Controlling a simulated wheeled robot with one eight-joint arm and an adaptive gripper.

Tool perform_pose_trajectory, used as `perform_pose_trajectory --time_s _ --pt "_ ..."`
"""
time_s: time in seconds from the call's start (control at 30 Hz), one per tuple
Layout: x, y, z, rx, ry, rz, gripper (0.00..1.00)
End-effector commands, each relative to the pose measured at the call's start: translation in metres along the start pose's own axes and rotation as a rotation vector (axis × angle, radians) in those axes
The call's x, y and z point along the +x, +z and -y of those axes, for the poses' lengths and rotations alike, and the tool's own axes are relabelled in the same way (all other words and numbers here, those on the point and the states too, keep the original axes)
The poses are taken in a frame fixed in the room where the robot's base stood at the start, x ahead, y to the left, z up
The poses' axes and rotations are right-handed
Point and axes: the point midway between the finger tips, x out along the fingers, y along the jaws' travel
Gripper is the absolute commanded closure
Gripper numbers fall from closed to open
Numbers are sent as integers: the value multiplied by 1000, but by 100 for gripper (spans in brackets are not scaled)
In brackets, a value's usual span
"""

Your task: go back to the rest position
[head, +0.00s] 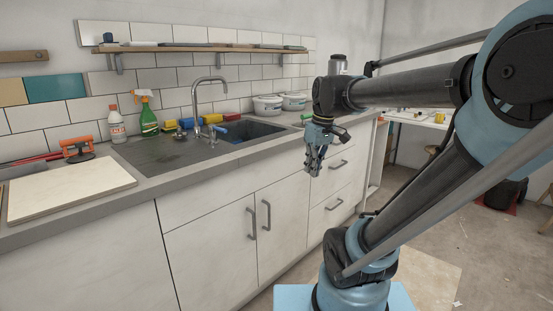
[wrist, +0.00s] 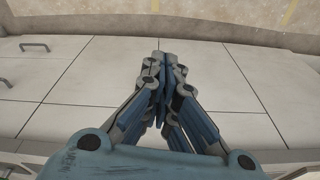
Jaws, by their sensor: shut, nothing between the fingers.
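My gripper (head: 315,165) hangs pointing down in front of the counter's drawers, right of the sink in the head view. In the wrist view my gripper (wrist: 162,60) has its fingertips together with nothing between them. It is apart from the cabinet fronts (wrist: 105,75) and holds no object.
The counter carries a sink (head: 250,130), a green spray bottle (head: 148,118), a white bottle (head: 117,125), white bowls (head: 268,104), a pale board (head: 70,188) and an orange-handled tool (head: 78,146). A shelf (head: 200,48) runs above. The floor (head: 450,215) at right is mostly clear.

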Motion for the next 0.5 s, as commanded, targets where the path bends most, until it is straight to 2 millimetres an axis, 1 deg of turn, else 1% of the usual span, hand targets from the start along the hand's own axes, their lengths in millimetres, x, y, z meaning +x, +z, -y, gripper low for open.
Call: perform_pose_trajectory --time_s 0.03,0.17,0.2,0.3,0.4,0.5 --pt "12 19 -1 57 14 -1 100" --pt "42 61 -3 211 52 -6 100" --pt "52 73 -2 259 63 -8 100" --pt "77 103 -2 372 90 -15 100" --pt "98 127 -1 469 113 -22 100" --pt "115 144 0 540 130 -28 100"
